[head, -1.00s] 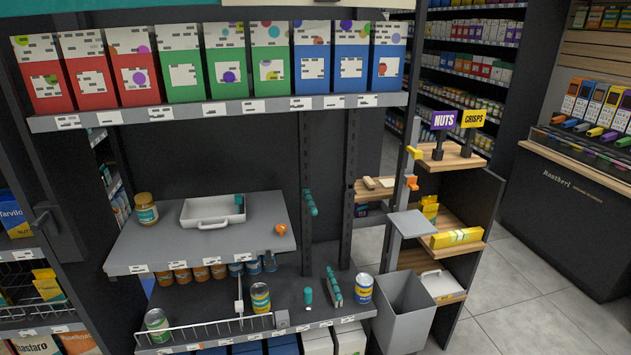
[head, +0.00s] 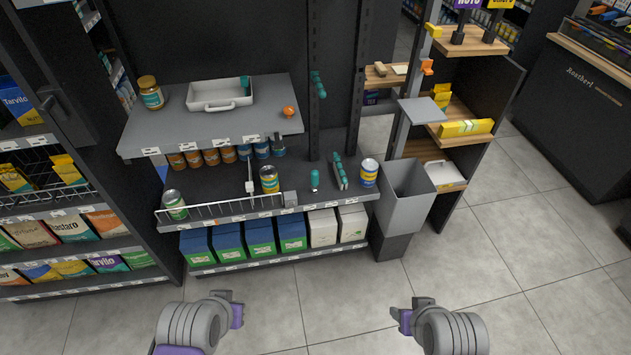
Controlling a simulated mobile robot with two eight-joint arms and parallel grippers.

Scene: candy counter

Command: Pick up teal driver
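Several teal things show, and I cannot tell for certain which is the driver. A short teal piece with a pale lower end (head: 315,179) is on the lower shelf. A longer teal-handled thing (head: 339,171) is just right of it. A teal piece (head: 245,84) is at the right end of the white tray (head: 208,106), and a teal handle (head: 319,85) is at the dark upright. My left gripper (head: 237,314) and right gripper (head: 403,317) are low in the picture over the floor, apart from the shelves. Their finger gaps cannot be made out.
The grey upper shelf (head: 260,131) overhangs the back of the lower shelf (head: 230,195). A wire fence (head: 215,210) and cans stand at the lower shelf's left; another can (head: 369,173) is at its right. A grey bin (head: 407,195) stands at right. Floor in front is clear.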

